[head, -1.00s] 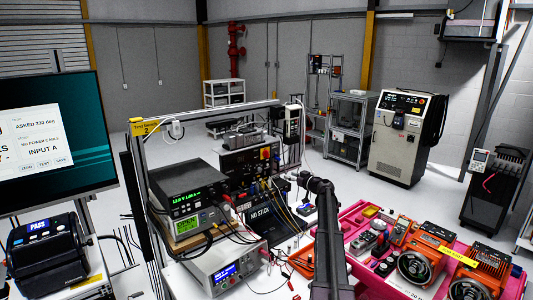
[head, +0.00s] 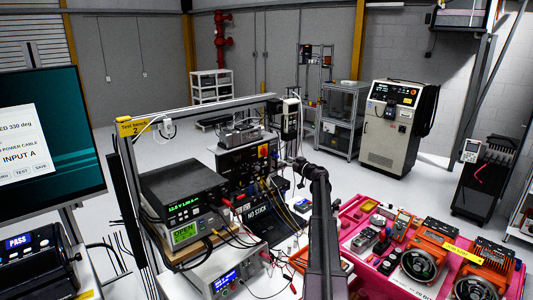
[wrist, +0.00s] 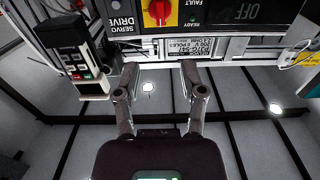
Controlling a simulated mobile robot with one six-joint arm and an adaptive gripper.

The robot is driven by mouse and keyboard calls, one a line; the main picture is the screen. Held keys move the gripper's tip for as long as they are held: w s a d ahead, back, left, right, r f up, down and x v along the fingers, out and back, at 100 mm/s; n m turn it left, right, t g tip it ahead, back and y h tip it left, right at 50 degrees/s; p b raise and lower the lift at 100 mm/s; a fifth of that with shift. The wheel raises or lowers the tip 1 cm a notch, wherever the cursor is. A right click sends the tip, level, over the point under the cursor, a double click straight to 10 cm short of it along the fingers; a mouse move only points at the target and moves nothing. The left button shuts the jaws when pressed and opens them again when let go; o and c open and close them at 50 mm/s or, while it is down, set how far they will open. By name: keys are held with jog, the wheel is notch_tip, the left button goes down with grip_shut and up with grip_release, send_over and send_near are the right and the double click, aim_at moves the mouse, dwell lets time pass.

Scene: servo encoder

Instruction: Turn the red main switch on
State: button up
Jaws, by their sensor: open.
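The red main switch (wrist: 158,11) sits on a yellow plate on the dark servo drive panel, at the top of the wrist view. In the head view the same switch (head: 263,151) is a small red and yellow patch on the black drive box. My gripper (wrist: 157,75) is open and empty. Its two fingertips point up toward the panel, below the switch in the wrist view and apart from it. The panel beside the switch reads "SERVO DRIVE", "READY", "FAULT" and "OFF". In the head view my arm (head: 318,215) reaches toward the bench and the gripper is hard to make out.
A handheld pendant (wrist: 72,55) hangs left of the switch. A metal rail and a rating label (wrist: 187,47) lie under the panel. Stacked instruments (head: 183,195) stand left of the arm. A pink tray (head: 420,283) with motors lies to the right.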

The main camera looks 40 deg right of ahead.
aim_at(265, 152)
jog(key=w+a, duration=0.1)
jog(key=w, duration=1.2)
jog(key=shift+w, duration=0.3)
grip_shut()
